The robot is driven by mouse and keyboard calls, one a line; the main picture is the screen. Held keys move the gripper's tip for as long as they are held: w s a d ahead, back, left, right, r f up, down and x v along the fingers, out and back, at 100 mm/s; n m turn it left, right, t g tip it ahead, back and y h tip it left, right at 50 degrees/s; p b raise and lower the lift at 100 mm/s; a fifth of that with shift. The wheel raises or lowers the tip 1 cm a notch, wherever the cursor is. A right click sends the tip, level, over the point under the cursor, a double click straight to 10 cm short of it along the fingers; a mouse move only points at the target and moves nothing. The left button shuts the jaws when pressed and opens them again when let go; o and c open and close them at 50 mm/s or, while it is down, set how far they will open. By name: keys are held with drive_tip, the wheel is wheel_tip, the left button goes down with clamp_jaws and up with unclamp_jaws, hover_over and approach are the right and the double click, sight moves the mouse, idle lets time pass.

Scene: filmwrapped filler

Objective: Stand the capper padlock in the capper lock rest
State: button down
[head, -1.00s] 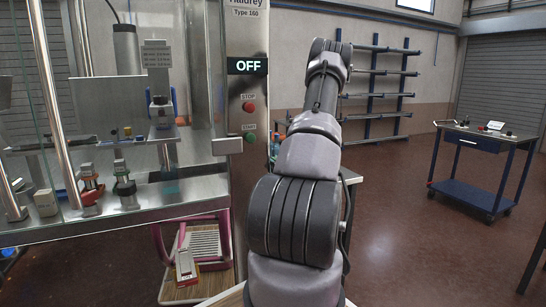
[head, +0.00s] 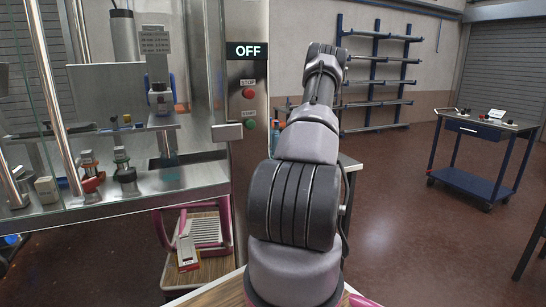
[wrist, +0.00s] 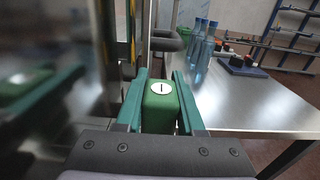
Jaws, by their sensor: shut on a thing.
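In the wrist view my gripper (wrist: 159,98) has its two green fingers on either side of a green block (wrist: 160,112). The block has a round white label with a dark upright mark. It looks like the body of the padlock, but I cannot make out a shackle. It is held between the fingers. A dark grey rounded piece (wrist: 166,40) on an upright shows just beyond the fingers; I cannot tell whether it is the lock rest. In the head view my arm hides the gripper and the block.
The capping machine's panel (head: 248,100) reads OFF, with red and green buttons. A steel table (wrist: 245,105) bears blue bottles (wrist: 203,42) and a dark tray (wrist: 241,66). Glassy machine parts stand close at the wrist view's left. A blue trolley (head: 474,134) stands far right, with open floor before it.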

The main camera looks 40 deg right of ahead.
drive_tip(key=shift+f, duration=0.4)
idle(1.0)
drive_tip(key=shift+c, duration=2.2)
unclamp_jaws()
drive_tip(key=v, duration=1)
drive_tip(key=shift+s, duration=0.35)
drive_tip(key=shift+a, duration=0.15)
